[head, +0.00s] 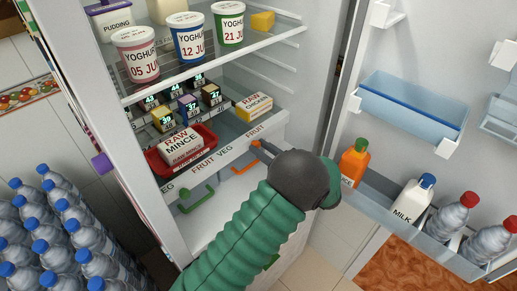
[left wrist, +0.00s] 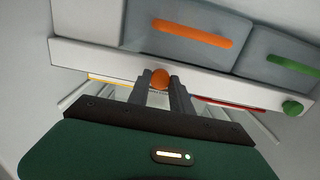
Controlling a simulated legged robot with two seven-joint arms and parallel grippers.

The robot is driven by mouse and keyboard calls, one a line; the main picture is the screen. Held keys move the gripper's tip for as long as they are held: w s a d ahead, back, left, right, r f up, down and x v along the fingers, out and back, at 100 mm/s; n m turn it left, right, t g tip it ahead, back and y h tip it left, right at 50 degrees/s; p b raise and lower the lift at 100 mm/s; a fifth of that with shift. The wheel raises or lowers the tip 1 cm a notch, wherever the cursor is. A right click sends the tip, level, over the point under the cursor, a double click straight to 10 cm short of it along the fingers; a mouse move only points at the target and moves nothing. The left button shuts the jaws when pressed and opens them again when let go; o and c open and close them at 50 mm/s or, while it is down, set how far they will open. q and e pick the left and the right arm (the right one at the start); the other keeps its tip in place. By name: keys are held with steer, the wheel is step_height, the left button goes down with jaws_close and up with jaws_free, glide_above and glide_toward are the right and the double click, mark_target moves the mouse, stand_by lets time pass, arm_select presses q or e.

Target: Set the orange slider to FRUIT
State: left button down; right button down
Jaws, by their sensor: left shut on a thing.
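The orange slider is a round orange knob (left wrist: 160,78) on the white strip above the drawers. In the left wrist view it sits between the two dark fingers of my left gripper (left wrist: 162,82), which is shut on it. In the head view the orange knob (head: 256,143) shows just under the right-hand FRUIT label (head: 255,132), to the right of its VEG label (head: 226,154). My left gripper (head: 262,147) is partly hidden there behind my dark wrist. My right gripper is not in view.
A green slider knob (left wrist: 292,107) is on the same strip. Drawers with an orange handle (left wrist: 192,33) and a green handle (head: 197,201) are below it. A red tray (head: 208,153) with raw mince is above. The open door (head: 400,215) with bottles stands at right.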

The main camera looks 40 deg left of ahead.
arm_select(q)
steer(key=shift+w+d, duration=0.1)
steer(key=shift+w, duration=0.05)
steer(key=c, duration=1.5)
jaws_free()
steer(key=shift+o, duration=1.2)
steer(key=shift+w+d, duration=0.1)
steer(key=shift+w, duration=0.05)
steer(key=shift+o, duration=0.6)
steer(key=shift+w+d, duration=0.1)
steer(key=shift+d, duration=0.05)
steer(key=shift+r, duration=0.1)
steer(key=shift+s+d, duration=0.2)
steer(key=s+d, duration=0.1)
steer(key=d, duration=1.5)
steer(key=shift+d, duration=0.3)
steer(key=shift+s, duration=0.1)
